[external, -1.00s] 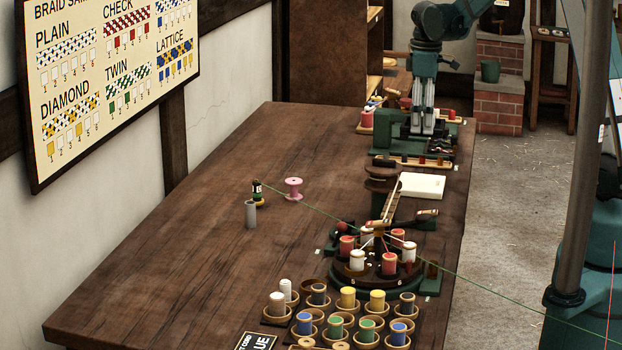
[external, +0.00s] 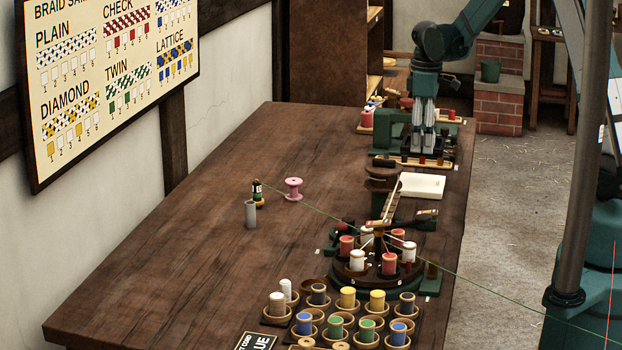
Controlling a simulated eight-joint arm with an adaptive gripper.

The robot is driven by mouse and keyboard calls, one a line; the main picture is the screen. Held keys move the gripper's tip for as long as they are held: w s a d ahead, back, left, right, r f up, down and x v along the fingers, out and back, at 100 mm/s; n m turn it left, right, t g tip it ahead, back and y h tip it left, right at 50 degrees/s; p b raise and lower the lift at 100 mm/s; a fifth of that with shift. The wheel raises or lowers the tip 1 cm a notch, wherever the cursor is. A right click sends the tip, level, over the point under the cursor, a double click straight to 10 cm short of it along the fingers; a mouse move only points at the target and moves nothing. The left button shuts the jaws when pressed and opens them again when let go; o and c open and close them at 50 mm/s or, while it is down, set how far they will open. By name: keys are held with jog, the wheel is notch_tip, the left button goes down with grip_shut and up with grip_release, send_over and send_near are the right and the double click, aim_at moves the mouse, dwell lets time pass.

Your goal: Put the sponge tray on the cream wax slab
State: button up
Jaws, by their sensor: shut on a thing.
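The cream wax slab (external: 422,186) appears to be the pale flat block lying near the table's right edge. Its top is bare. My gripper (external: 423,152) points down at the far right of the table, behind the slab and just over a low rack of small dark and red pieces. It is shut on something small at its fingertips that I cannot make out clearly. I cannot pick out the sponge tray for certain; it may be what is held, hidden by the fingers.
A green machine (external: 391,138) stands just left of my gripper. The low rack (external: 440,163) lies between gripper and slab. A round braiding stand (external: 378,265) with bobbins and a wooden arm is in front of the slab. A green thread crosses the table.

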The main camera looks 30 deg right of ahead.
send_over(422, 182)
jog(key=shift+f, duration=2.85)
jog(key=shift+f+b, duration=0.45)
jog(key=shift+f, duration=1.4)
jog(key=shift+f, duration=0.15)
jog(key=o, duration=1.1)
jog(key=shift+c, duration=0.2)
jog(key=shift+r+p, duration=0.55)
jog(key=shift+r, duration=5.6)
